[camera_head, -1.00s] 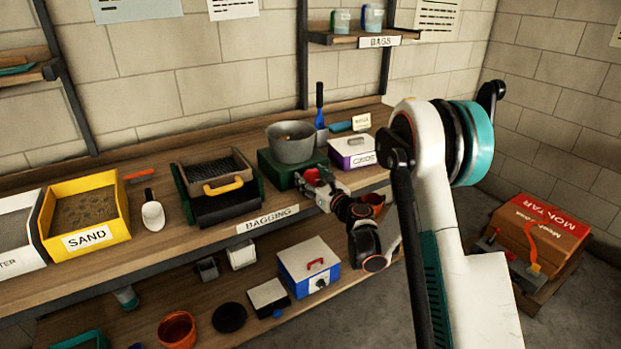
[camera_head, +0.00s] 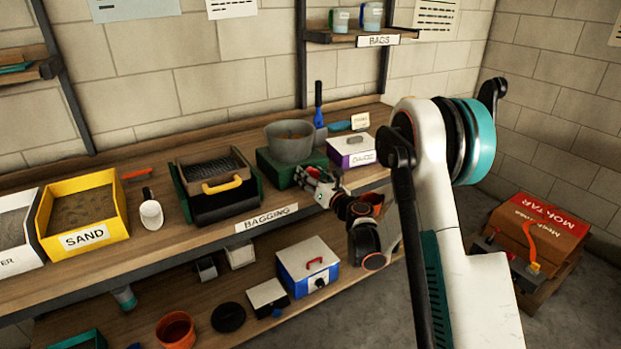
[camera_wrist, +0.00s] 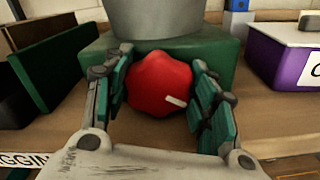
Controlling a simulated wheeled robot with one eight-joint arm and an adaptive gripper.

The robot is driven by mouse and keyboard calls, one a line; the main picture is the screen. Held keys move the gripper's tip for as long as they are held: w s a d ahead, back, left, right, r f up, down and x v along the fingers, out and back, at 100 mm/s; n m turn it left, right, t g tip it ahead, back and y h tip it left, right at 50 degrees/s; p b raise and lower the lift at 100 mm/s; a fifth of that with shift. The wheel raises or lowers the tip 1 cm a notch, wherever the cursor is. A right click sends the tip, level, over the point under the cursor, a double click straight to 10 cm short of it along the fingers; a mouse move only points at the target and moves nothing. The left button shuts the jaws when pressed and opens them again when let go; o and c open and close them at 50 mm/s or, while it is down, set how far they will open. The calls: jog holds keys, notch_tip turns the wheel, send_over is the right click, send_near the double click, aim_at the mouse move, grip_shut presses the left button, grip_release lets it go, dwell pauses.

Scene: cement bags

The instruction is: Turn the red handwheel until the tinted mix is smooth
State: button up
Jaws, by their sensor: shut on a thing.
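The red handwheel (camera_wrist: 158,84) with a small white mark at its lower right sits on the front of the green mixer base (camera_head: 279,170). In the wrist view my gripper (camera_wrist: 160,92) has its fingers on both sides of the handwheel, shut on it. The grey mixing pot (camera_head: 289,145) stands upright on the base. Brownish mix (camera_head: 291,135) shows inside its rim; its smoothness is too small to tell.
A purple and white box (camera_head: 352,152) stands close right of the base. A black tray with a yellow handle (camera_head: 222,186) stands to the left. A blue-handled tool (camera_head: 318,105) stands behind. A yellow sand bin (camera_head: 83,214) and a scoop (camera_head: 151,212) are further left.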

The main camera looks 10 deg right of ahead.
jog(key=shift+m, duration=0.9)
jog(key=o, duration=1.1)
jog(key=shift+d, duration=0.1)
jog(key=v, duration=1.2)
